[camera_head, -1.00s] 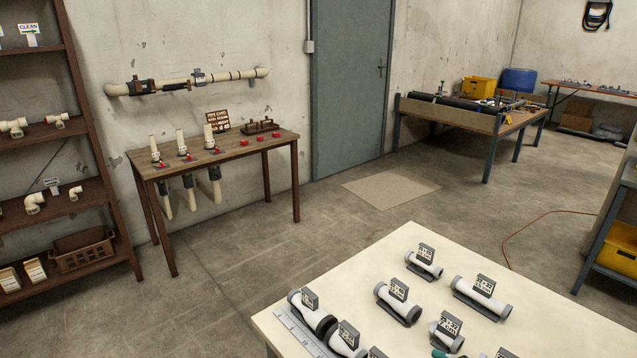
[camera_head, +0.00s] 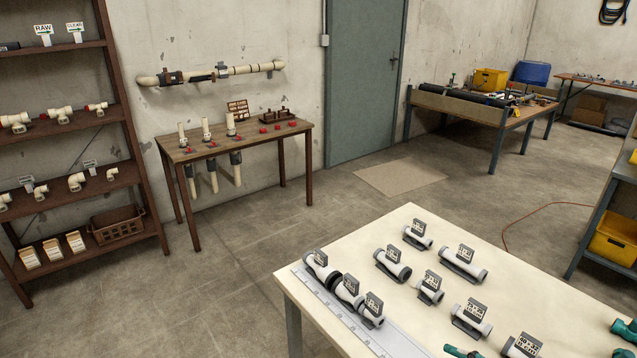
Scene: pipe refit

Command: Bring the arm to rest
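Neither of my grippers shows clearly in the head view. Small teal parts show at the bottom right, one at the table's front (camera_head: 462,352) and one at the right edge (camera_head: 626,330); I cannot tell what they are. The cream table (camera_head: 465,228) in front bears several labelled white and grey pipe pieces, such as one at the back (camera_head: 417,238) and a longer one (camera_head: 462,266). A grey ruler (camera_head: 335,309) lies along its left side, with dark-ended pipe pieces (camera_head: 316,270) beside it.
A wooden bench (camera_head: 243,145) with upright pipes stands against the wall, below a wall pipe (camera_head: 240,70). A brown shelf (camera_head: 120,110) holds fittings at left. A grey door (camera_head: 362,75), a far workbench (camera_head: 460,108) and a right rack (camera_head: 600,215) surround open floor (camera_head: 300,225).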

